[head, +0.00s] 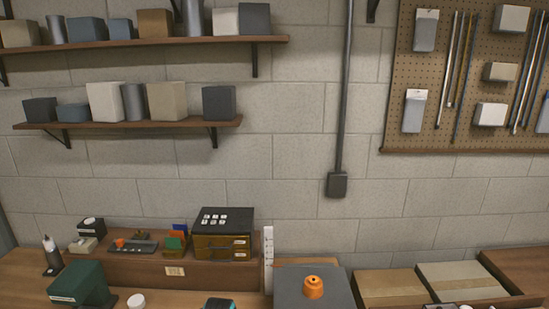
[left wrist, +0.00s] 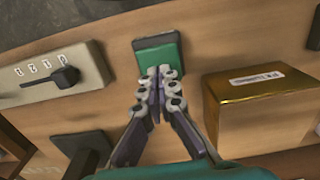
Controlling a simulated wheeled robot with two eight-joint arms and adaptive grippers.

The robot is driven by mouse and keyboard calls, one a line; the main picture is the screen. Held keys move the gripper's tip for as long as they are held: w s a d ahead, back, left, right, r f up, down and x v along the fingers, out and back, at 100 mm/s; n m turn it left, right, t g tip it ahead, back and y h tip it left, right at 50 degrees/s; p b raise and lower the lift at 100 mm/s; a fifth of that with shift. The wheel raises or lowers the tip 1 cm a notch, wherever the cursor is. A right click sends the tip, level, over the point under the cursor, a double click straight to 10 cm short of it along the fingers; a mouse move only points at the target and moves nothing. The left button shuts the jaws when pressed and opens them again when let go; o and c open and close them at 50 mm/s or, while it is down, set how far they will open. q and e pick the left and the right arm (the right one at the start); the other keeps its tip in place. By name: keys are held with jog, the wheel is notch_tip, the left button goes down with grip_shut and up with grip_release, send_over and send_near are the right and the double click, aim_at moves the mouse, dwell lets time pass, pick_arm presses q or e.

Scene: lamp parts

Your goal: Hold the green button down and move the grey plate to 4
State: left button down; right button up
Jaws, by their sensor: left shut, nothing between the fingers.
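In the left wrist view, a green button (left wrist: 160,52) sits on a dark base on a wooden surface. My left gripper (left wrist: 160,72) is shut and empty, with its fingertips over the near part of the button. I cannot tell whether they touch it or whether it is pressed down. To the left is a pale grey plate (left wrist: 25,84) with a row of small number labels and a black lever or knob (left wrist: 65,77). The labels are too small to read surely, so the setting is unclear. My right gripper is not in view.
A dark block (left wrist: 85,145) lies lower left. In the head view, an orange knob (head: 313,287) sits on a dark grey panel (head: 340,288), beside shallow boxes (head: 390,284).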

pick_arm(q)
jog(key=shift+f+b, duration=1.65)
jog(key=shift+f, duration=0.1)
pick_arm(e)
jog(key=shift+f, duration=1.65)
pick_arm(q)
jog(key=shift+s, duration=0.1)
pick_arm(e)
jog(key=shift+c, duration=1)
